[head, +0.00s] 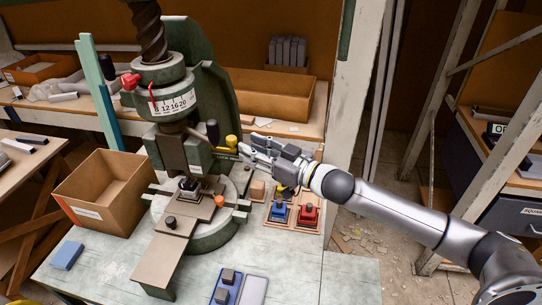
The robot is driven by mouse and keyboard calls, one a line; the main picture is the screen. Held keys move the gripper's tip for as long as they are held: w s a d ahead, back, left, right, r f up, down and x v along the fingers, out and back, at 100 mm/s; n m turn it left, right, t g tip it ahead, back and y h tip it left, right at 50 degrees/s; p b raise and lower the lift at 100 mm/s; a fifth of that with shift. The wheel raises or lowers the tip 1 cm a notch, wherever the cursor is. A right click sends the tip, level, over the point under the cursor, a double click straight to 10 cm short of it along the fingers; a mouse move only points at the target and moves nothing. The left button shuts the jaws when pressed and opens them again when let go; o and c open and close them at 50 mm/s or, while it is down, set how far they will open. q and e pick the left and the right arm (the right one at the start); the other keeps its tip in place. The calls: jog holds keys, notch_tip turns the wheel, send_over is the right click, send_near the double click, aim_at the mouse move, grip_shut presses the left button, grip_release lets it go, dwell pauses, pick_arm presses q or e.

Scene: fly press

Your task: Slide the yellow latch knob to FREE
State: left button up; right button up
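The yellow latch knob (231,141) is on the right side of the green fly press (205,75), beside the ram and near a dark ball-ended handle (213,131). My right gripper (247,143) reaches in from the right at about the knob's height. Its fingertips are just right of the knob, with a gap between them and nothing seen held. I cannot tell whether a finger touches the knob. No FREE marking is readable. My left gripper is not in view.
A cardboard box (88,205) stands left of the press. Blue (279,213) and red (308,214) blocks sit in a tray below my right gripper. A blue tray (226,289) and blue block (67,255) lie at the front. The front right bench top is clear.

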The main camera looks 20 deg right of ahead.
jog(key=shift+v, duration=2.75)
